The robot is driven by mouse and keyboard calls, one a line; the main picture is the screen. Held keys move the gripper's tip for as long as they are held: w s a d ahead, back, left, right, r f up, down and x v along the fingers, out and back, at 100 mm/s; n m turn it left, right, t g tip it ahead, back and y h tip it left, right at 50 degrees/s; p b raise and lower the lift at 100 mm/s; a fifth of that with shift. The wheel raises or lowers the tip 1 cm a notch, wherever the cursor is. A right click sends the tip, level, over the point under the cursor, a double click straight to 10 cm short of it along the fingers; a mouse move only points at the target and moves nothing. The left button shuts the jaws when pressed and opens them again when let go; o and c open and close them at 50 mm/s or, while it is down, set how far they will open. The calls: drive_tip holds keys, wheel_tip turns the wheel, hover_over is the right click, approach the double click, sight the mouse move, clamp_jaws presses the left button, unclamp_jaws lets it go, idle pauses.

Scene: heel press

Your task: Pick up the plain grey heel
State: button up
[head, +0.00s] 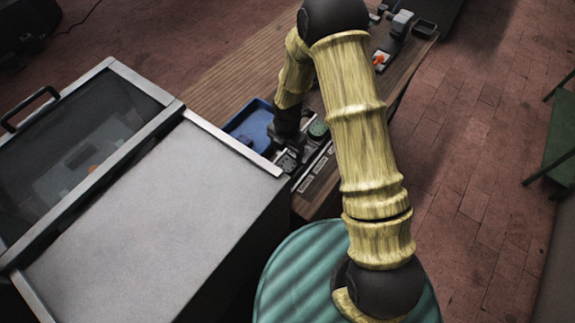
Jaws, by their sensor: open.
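My gripper (287,158) is at the end of my arm, low over the wooden table beside the blue tray. It is small and dark in the head view, and its fingertips are hard to make out. It is open. Small grey and dark parts lie close around it, in front of a strip with white labels (313,175). I cannot tell which of these, if any, is the plain grey heel. My arm hides part of the table.
The blue tray (236,124) is left of my gripper, and a green round piece (318,129) is right of it. A large grey cabinet (150,220) with a glass lid stands at the left. An orange item (379,59) and a black bin (425,28) sit at the far end.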

sight(288, 165)
drive_tip(key=shift+f, duration=0.7)
drive_tip(key=shift+s+f+p, duration=0.1)
drive_tip(key=shift+f+p, duration=0.35)
drive_tip(key=shift+s+d+f+p, duration=0.15)
drive_tip(key=shift+f+p, duration=0.7)
drive_tip(key=shift+f, duration=1.3)
drive_tip(key=shift+c, duration=0.4)
drive_tip(key=c, duration=1)
